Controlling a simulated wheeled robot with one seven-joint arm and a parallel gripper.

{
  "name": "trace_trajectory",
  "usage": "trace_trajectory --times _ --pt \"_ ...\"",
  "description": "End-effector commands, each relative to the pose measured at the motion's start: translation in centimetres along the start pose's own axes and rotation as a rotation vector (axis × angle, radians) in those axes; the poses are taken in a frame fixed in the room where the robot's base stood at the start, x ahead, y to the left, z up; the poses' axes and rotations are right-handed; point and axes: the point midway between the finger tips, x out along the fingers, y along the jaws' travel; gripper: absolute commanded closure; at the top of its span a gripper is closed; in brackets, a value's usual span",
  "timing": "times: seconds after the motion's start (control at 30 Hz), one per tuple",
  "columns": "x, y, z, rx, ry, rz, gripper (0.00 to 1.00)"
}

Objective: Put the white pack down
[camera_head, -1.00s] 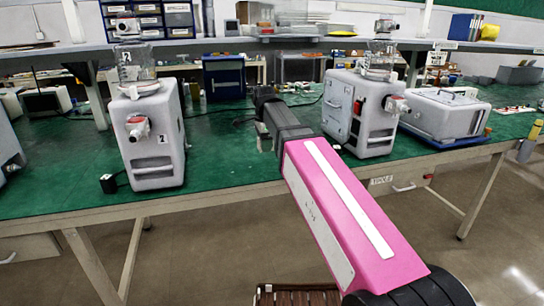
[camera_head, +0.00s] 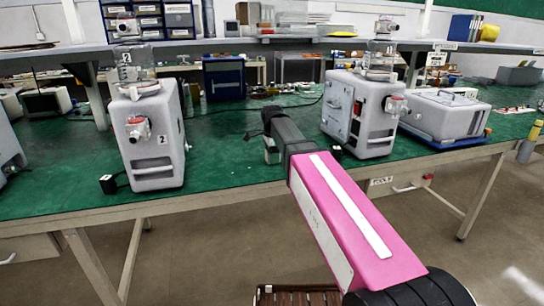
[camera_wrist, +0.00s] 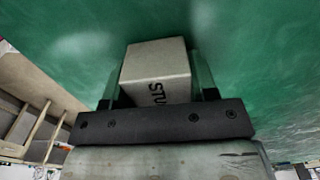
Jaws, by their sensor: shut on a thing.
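The white pack (camera_wrist: 155,72), a small box with dark lettering, is held between the two fingers of my gripper (camera_wrist: 155,85) in the wrist view. It is over the green table top (camera_wrist: 245,60); I cannot tell whether it touches the surface. In the head view my gripper (camera_head: 271,152) is over the green table top (camera_head: 225,150), between the two canister pumps. The pack is mostly hidden there by my arm.
A canister pump marked 2 (camera_head: 150,140) stands to the left and another pump (camera_head: 365,115) to the right. A small black block (camera_head: 108,184) lies near the left front edge. Green surface is clear between the pumps, with dark cable behind.

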Motion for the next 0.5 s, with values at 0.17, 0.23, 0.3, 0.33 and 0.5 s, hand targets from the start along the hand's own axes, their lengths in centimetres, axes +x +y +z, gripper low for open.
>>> trace_trajectory --times 0.17,0.23,0.3,0.33,0.5 --pt "0.0 0.0 0.0 0.0 0.0 0.0 0.76" --pt "0.18 0.0 0.01 0.0 0.0 0.0 0.76" --pt "0.19 0.0 0.01 0.0 0.0 0.0 0.31" --pt "0.18 0.0 0.01 0.0 0.0 0.0 0.22" --pt "0.17 0.0 0.01 0.0 0.0 0.0 0.22"
